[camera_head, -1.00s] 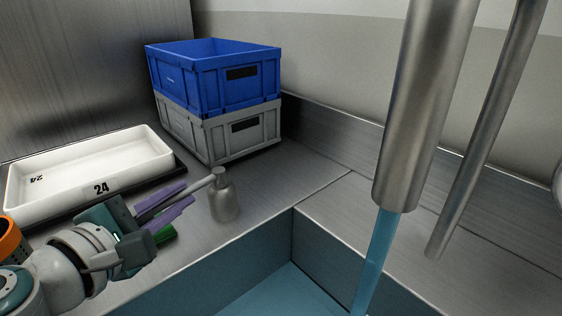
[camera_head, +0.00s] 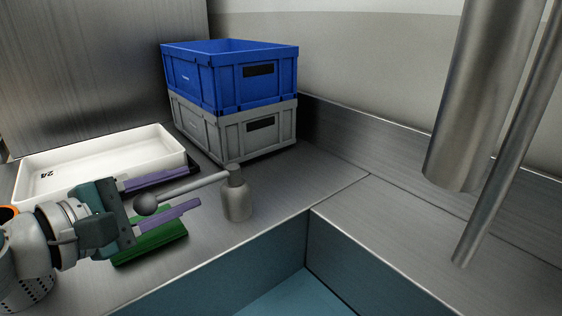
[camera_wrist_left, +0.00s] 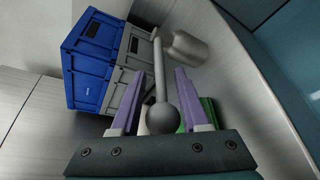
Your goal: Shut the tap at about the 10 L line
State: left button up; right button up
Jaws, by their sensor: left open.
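The tap's lever (camera_head: 190,188) is a grey rod with a ball knob (camera_head: 145,203), running left from a squat metal valve body (camera_head: 237,200) on the counter. The thick metal spout (camera_head: 490,90) hangs at the right with no stream below its mouth. Blue water (camera_head: 300,298) shows in the basin; no 10 L line is in view. My left gripper (camera_head: 191,189) is open, its purple fingers on either side of the lever. In the left wrist view the ball knob (camera_wrist_left: 163,117) sits between the fingers, with gaps beside it. My right gripper is not in view.
A blue crate (camera_head: 230,85) stands on a grey crate (camera_head: 235,135) behind the valve. A white tray (camera_head: 100,160) lies at the left. A green item (camera_head: 155,247) lies beneath my gripper. A thin metal pipe (camera_head: 510,140) hangs beside the spout.

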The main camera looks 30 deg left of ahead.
aim_at(143, 204)
pick_arm(q)
jog(key=shift+d, duration=0.2)
jog(key=shift+s+r, duration=0.1)
jog(key=shift+s, duration=0.2)
jog(key=b+v, duration=0.2)
jog(key=v, duration=0.6)
jog(key=shift+s+a, duration=0.15)
jog(key=shift+s, duration=0.5)
